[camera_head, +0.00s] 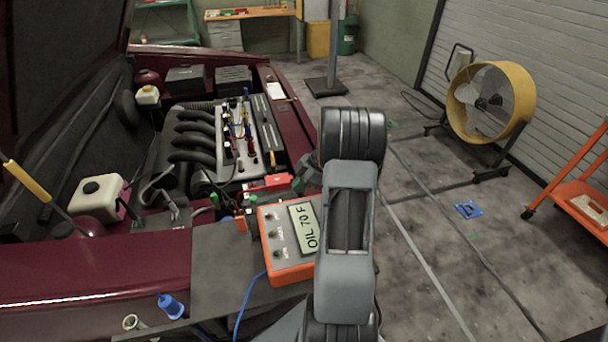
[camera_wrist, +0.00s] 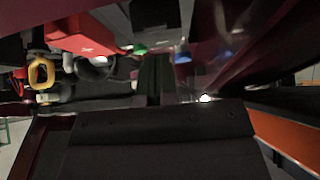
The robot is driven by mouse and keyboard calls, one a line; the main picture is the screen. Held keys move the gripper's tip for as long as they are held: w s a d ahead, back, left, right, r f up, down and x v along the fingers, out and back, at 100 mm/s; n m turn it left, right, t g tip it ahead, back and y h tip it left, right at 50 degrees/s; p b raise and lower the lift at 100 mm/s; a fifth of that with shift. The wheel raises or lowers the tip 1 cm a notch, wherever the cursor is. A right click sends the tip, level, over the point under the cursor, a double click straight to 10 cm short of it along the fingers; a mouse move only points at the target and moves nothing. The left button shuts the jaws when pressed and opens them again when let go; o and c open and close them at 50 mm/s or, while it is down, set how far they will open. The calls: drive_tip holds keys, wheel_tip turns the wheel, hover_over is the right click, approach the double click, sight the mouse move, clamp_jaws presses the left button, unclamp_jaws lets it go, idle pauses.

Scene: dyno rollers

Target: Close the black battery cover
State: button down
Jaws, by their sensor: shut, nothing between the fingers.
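I cannot pick out the black battery cover for certain in either view. In the head view, a small red block (camera_head: 265,183) lies at the front right of the engine bay, just left of my arm. A red block with white lettering (camera_wrist: 84,36) shows at the upper left of the wrist view. My gripper (camera_wrist: 155,66) shows in the wrist view as dark, narrow fingers, shut and empty, a little right of that block. Dark, blurred parts lie beyond the fingertips, and I cannot tell whether they touch. In the head view my arm hides much of this area.
An orange tester (camera_head: 287,240) reading "OIL 70 F" sits on a grey mat (camera_head: 222,278) on the car's front edge, close to my arm. The engine (camera_head: 190,140) fills the bay. A yellow fan (camera_head: 492,100) stands right. The floor between is mostly clear.

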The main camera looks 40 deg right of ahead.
sight(297, 196)
drive_tip(key=shift+s+d+f, duration=0.1)
drive_tip(key=shift+d+f, duration=0.05)
drive_tip(key=shift+f, duration=0.45)
drive_tip(key=shift+d+f, duration=0.1)
drive_tip(key=shift+f, duration=0.45)
drive_tip(key=shift+f, duration=0.1)
drive_tip(key=f+b, duration=0.1)
drive_tip(key=b, duration=0.1)
drive_tip(key=shift+s+d+f+b, duration=0.1)
drive_tip(key=shift+d+b, duration=0.1)
drive_tip(key=shift+b, duration=0.15)
drive_tip(key=shift+r, duration=0.4)
drive_tip(key=shift+r, duration=0.95)
drive_tip(key=v, duration=1.2)
drive_tip(key=shift+r+p, duration=0.3)
drive_tip(key=shift+p, duration=0.1)
